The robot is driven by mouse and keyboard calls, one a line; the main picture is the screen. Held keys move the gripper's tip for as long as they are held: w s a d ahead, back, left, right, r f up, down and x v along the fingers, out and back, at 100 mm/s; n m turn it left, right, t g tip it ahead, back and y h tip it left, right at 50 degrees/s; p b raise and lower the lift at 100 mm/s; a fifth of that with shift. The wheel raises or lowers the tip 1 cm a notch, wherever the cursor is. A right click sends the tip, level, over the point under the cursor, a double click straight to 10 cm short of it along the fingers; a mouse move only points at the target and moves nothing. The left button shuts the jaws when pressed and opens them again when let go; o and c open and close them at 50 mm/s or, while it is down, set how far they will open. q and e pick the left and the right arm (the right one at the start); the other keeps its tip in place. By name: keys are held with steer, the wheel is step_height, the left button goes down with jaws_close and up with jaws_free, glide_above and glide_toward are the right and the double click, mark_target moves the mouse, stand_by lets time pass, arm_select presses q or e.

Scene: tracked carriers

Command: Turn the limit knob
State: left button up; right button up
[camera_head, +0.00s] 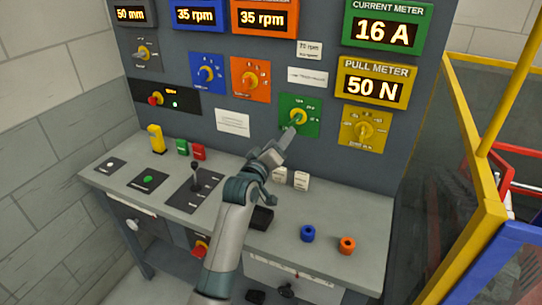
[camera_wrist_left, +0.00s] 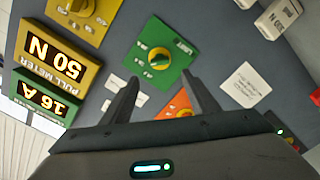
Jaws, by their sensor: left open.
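The green plate (camera_head: 313,104) on the upright panel carries a round yellow knob (camera_head: 298,117); its small lettering appears to read LIMIT. In the left wrist view the knob (camera_wrist_left: 159,58) shows a dark bar across its face, on the green plate (camera_wrist_left: 175,70). My left gripper (camera_head: 291,131) is just in front of the plate's lower left, close to the knob. In the left wrist view its two fingers (camera_wrist_left: 161,80) are spread and empty, with the knob ahead of the gap between them; I see no contact. My right gripper is not in view.
A yellow plate with a knob (camera_head: 363,128) is to the right, an orange one (camera_head: 250,80) to the left. A yellow frame (camera_head: 475,150) bounds the right side.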

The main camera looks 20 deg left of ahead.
arm_select(q)
steer(key=s+b, duration=0.1)
steer(key=s, duration=0.5)
steer(key=shift+s+a, duration=0.1)
steer(key=shift+s, duration=0.05)
stand_by(0.4)
